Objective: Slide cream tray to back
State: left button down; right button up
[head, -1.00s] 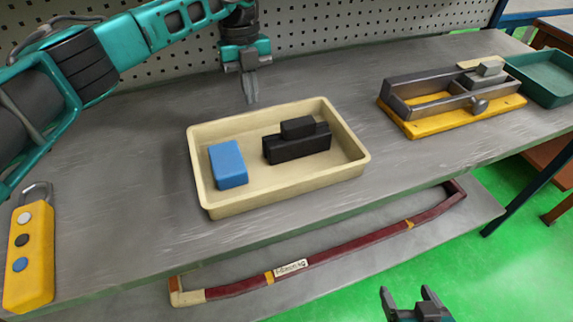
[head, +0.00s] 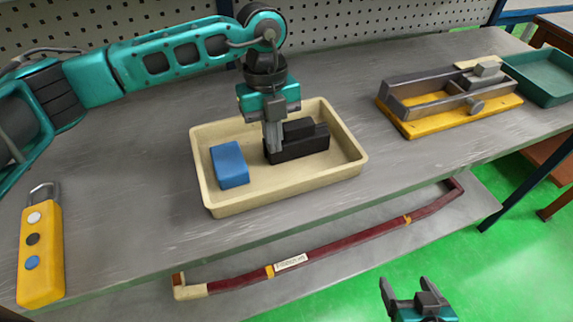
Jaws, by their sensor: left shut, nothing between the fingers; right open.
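The cream tray (head: 290,194) sits on the grey workbench, near its front edge. It holds a blue block (head: 230,165) on the left and black blocks (head: 305,146) in the middle. My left gripper (head: 274,158) is shut and empty, pointing down over the tray beside the left end of the black blocks. Whether its tips touch the tray floor or the blocks I cannot tell. The arm hides part of the tray's back rim. My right gripper (head: 410,292) is open and empty at the bottom of the view, in front of the bench.
A yellow fixture with a metal vise (head: 440,100) and a green tray (head: 540,78) stand right. A yellow button box (head: 41,250) lies front left. A dark red bar (head: 340,242) is below.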

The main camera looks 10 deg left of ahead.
aim_at(287, 184)
pick_arm(q)
jog(key=s+d, duration=0.1)
jog(key=s, duration=0.1)
jog(key=s+d, duration=0.1)
jog(key=s, duration=0.1)
jog(key=s+d+p, duration=0.1)
jog(key=d, duration=0.1)
jog(key=shift+s+r, duration=0.1)
jog(key=shift+s, duration=0.3)
jog(key=shift+s+f, duration=0.1)
jog(key=shift+f, duration=0.8)
jog(key=shift+f, duration=0.1)
